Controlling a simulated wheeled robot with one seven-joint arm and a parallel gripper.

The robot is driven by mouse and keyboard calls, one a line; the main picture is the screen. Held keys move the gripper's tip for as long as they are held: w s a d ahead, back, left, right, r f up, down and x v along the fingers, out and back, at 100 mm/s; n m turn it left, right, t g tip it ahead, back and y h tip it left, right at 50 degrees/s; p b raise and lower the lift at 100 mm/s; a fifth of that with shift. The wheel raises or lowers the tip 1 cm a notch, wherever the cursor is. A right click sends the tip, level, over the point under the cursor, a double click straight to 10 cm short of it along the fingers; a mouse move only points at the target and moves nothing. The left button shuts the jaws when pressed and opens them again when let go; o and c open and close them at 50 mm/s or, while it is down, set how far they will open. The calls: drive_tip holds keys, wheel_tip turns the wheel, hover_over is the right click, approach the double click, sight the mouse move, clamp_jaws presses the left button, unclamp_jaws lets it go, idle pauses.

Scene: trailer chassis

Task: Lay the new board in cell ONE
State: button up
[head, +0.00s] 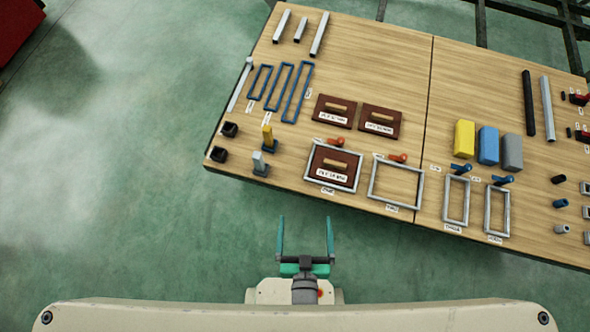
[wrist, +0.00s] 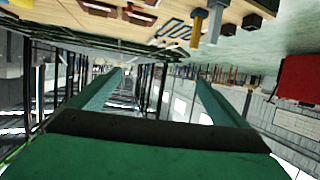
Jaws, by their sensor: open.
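Three dark red-brown boards with wooden handles and white labels lie on the wooden table. Two lie loose side by side, a left board (head: 320,118) and a right board (head: 394,133). A third board (head: 348,182) lies inside the leftmost grey frame (head: 309,164), which has a small tag below it. Another grey frame (head: 420,190) to its right is empty. The tags and labels are too small to read surely. My gripper (head: 305,222) is open and empty, off the table's front edge. Its green fingers (wrist: 160,88) are apart in the wrist view.
Orange clamps (head: 398,157) stand at the two frames. Two narrower frames (head: 457,201) and yellow, blue and grey blocks (head: 488,146) lie to the right. Blue loops (head: 297,92) and upright posts (head: 260,163) are at the left. Green floor is clear before the table.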

drive_tip(key=s+a+r, duration=0.1)
drive_tip(key=s+r, duration=0.1)
drive_tip(key=r, duration=0.4)
drive_tip(key=s+a+r+t, duration=0.1)
drive_tip(key=s+a+r, duration=0.1)
drive_tip(key=r, duration=0.5)
drive_tip(key=shift+s, duration=0.4)
